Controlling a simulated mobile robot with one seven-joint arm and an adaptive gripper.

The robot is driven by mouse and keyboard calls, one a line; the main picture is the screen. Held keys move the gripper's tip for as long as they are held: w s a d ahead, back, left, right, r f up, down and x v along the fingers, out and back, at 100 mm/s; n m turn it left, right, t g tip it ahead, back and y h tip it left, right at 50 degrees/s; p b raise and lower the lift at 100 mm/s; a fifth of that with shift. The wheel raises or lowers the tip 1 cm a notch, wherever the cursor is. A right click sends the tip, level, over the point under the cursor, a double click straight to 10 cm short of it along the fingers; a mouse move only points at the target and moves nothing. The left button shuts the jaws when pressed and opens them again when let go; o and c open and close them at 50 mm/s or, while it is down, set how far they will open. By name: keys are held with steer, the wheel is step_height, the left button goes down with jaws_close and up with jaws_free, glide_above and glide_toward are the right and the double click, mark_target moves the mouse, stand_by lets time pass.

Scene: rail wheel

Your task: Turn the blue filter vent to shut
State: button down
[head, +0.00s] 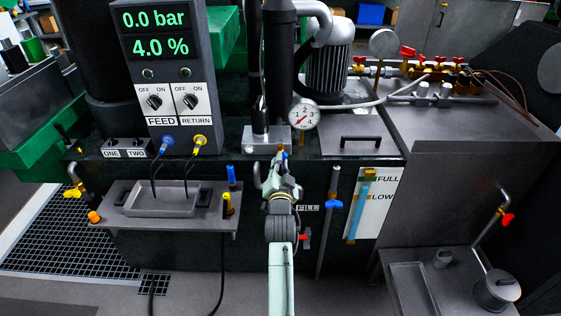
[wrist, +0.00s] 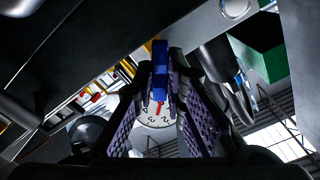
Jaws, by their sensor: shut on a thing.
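The blue filter vent (wrist: 160,62) is a narrow blue handle standing upright between my fingers in the wrist view. In the head view only a small bit of blue (head: 284,155) shows past my gripper (head: 279,163), below the filter's metal base (head: 266,138). My gripper (wrist: 160,100) is shut on the handle, with a dark ridged finger pad on each side. My arm and gripper hide most of the vent in the head view, so I cannot tell how far it is turned.
A round pressure gauge (head: 303,114) is just right of the filter base. A blue-handled valve (head: 333,204) on a vertical pipe and a level board (head: 372,203) stand to the right. A tray shelf (head: 205,216) with a blue and a yellow fitting is at the left. The display (head: 155,32) reads 0.0 bar, 4.0 %.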

steer(key=shift+m, duration=1.2)
steer(key=m, duration=0.4)
steer(key=shift+m, duration=0.3)
steer(key=m, duration=0.4)
steer(key=c, duration=1.5)
jaws_free()
